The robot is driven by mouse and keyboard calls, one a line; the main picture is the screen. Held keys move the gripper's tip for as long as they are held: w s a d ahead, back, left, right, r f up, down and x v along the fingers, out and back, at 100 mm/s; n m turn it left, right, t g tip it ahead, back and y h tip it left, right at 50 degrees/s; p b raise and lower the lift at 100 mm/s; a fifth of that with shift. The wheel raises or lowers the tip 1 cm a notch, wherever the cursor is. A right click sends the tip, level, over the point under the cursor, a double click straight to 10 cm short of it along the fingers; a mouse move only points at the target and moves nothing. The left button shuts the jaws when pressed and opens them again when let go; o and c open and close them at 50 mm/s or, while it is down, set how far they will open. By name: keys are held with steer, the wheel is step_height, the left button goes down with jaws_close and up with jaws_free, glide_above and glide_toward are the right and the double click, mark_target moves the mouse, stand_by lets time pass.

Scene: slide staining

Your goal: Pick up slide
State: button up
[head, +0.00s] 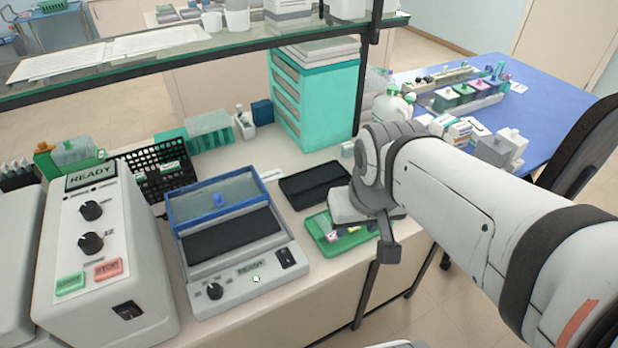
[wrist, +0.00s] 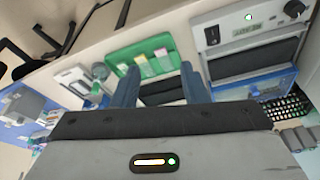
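A green tray (wrist: 118,59) lies on the bench and holds slides (wrist: 161,56) with coloured ends, side by side. The tray also shows in the head view (head: 318,222), below my wrist, where my arm hides part of it and of the slides. My gripper (wrist: 160,76) is open, its two dark blue fingers apart and nothing seen between them. It is above the bench close to the tray, with a dark mat or tray behind the fingers. The head view does not show the fingertips clearly.
A slide warmer (head: 205,300) with an open blue lid stands left of the tray, with a READY machine (head: 100,235) further left. A black tray (head: 312,182) lies behind the green tray. A teal drawer cabinet (head: 315,100) and a glass shelf (head: 180,60) stand behind.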

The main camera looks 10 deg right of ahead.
steer(key=w, duration=0.1)
steer(key=n+g, duration=0.3)
steer(key=n, duration=0.1)
glide_above(332, 234)
steer(key=f, duration=1.3)
steer(key=shift+s+d+f, duration=0.2)
steer(key=shift+d, duration=0.05)
steer(key=shift+m, duration=0.3)
steer(key=f, duration=0.2)
steer(key=f+p, duration=0.1)
steer(key=f, duration=0.4)
steer(key=shift+w+a+f, duration=0.1)
steer(key=shift+a, duration=0.15)
steer(key=c, duration=0.7)
